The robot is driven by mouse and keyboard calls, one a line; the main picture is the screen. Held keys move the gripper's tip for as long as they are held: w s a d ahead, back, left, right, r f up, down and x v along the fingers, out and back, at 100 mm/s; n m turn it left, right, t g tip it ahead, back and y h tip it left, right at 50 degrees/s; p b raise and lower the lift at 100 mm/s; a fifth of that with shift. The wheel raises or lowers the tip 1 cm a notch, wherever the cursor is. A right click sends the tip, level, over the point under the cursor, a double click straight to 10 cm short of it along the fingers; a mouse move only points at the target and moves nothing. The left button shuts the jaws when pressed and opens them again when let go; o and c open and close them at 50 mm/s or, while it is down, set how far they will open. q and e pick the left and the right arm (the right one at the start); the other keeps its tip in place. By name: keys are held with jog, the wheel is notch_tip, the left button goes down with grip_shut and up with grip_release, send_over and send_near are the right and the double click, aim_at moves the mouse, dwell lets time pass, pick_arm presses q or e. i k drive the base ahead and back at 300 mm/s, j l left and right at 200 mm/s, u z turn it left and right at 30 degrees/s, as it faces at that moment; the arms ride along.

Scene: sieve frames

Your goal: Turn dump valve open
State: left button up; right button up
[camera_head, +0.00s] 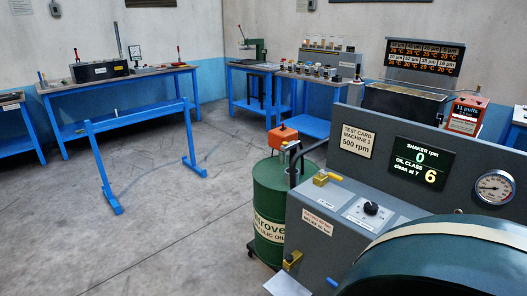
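I cannot tell which part is the dump valve. One yellow valve-like fitting (325,177) sits on top of the grey console (318,252) at its back left. A second yellow fitting (292,261) is low on the console's front face, beside the green drum. A blue handle-like part (333,282) shows at the bottom edge. The small labels near them are too small to read surely. A display (422,165) reads shaker rpm 0 and oil class 6, clean at 7. Neither gripper is in view.
A green oil drum (270,205) stands against the console's left side. A dark green rounded body (440,265) with a cream band fills the bottom right. A black knob (371,208) and a gauge (495,187) are on the console.

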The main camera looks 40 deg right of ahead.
aim_at(322, 173)
jog(key=i, duration=0.8)
jog(key=i+z, duration=0.15)
jog(key=i, duration=0.65)
jog(key=i+j+z, duration=0.1)
jog(key=z, duration=1.45)
jog(key=i+j, duration=0.05)
jog(key=j, duration=0.05)
